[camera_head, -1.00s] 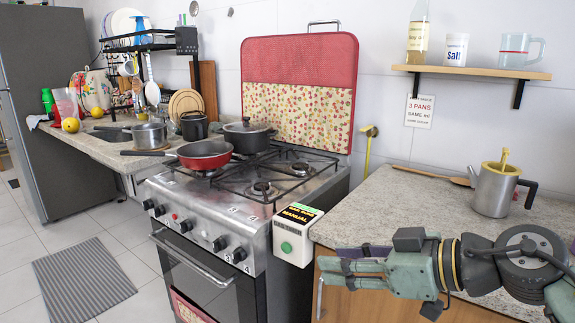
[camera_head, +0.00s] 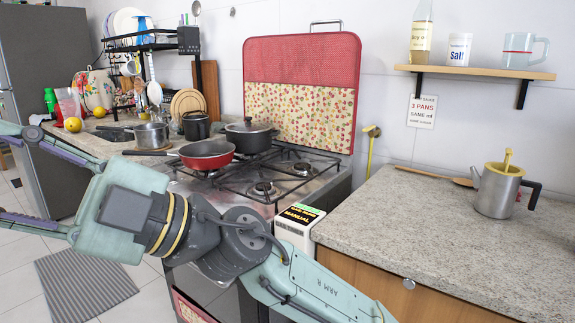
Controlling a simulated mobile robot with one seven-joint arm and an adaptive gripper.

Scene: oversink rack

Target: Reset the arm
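My arm reaches up from the bottom edge, and my gripper (camera_head: 18,178) is at the left side of the view, in front of the stove and the counter. Its two teal fingers point left and are spread wide apart. The fingertips run to or past the left picture edge. Nothing shows between the fingers except floor and the side of the fridge. The gripper touches nothing that I can see.
The stove (camera_head: 325,190) carries a red pan (camera_head: 207,155) and a dark pot (camera_head: 250,137). A steel pot (camera_head: 151,136) stands left of it. The right counter (camera_head: 430,220) is mostly clear, with a metal kettle (camera_head: 497,190) and wooden spoon (camera_head: 435,177). A shelf (camera_head: 475,71) hangs above.

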